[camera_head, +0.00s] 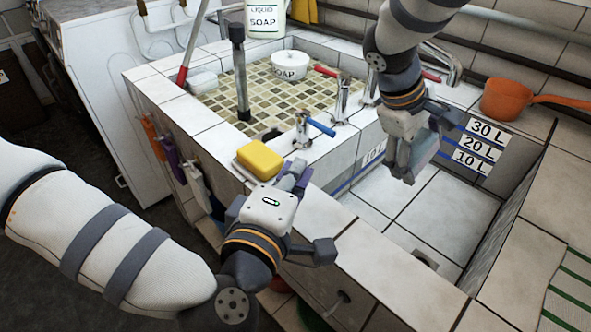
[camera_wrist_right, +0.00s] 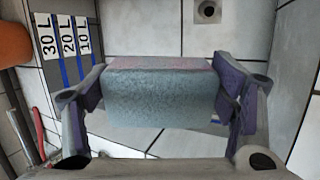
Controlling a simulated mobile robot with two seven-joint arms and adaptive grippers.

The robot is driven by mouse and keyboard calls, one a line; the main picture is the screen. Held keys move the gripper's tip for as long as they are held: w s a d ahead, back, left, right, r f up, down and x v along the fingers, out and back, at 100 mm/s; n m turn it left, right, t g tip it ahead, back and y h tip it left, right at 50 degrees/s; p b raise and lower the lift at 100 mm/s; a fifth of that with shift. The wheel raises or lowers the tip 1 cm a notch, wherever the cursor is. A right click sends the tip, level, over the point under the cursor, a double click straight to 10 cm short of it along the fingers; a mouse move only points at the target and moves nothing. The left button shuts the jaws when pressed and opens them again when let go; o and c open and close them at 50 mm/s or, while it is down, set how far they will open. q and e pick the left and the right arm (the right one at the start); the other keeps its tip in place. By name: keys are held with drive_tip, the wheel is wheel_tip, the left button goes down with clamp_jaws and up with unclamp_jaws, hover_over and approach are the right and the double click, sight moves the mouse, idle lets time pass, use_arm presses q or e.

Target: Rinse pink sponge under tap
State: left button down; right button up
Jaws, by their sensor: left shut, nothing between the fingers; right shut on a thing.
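The sponge (camera_wrist_right: 160,98) is a block with a grey-blue front face and a pinkish top in the right wrist view. My right gripper (camera_wrist_right: 160,108) is shut on it, with purple finger pads at both ends. In the head view my right gripper (camera_head: 415,155) holds the sponge (camera_head: 426,148) over the tiled sink basin (camera_head: 440,215), clear of its floor. A metal tap with a blue handle (camera_head: 303,130) and another metal tap (camera_head: 341,102) stand on the ledge left of the sponge. No running water shows.
A yellow sponge (camera_head: 260,159) lies on the ledge beside my left gripper. An orange dipper (camera_head: 508,99) sits on the right ledge. The sink floor has a drain (camera_wrist_right: 207,10).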

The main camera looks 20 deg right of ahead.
drive_tip(key=a, duration=0.6)
drive_tip(key=shift+w+a, duration=0.15)
drive_tip(key=shift+w, duration=0.05)
idle(1.1)
drive_tip(key=a+r, duration=0.4)
drive_tip(key=a, duration=0.1)
drive_tip(key=shift+w, duration=0.2)
idle(0.6)
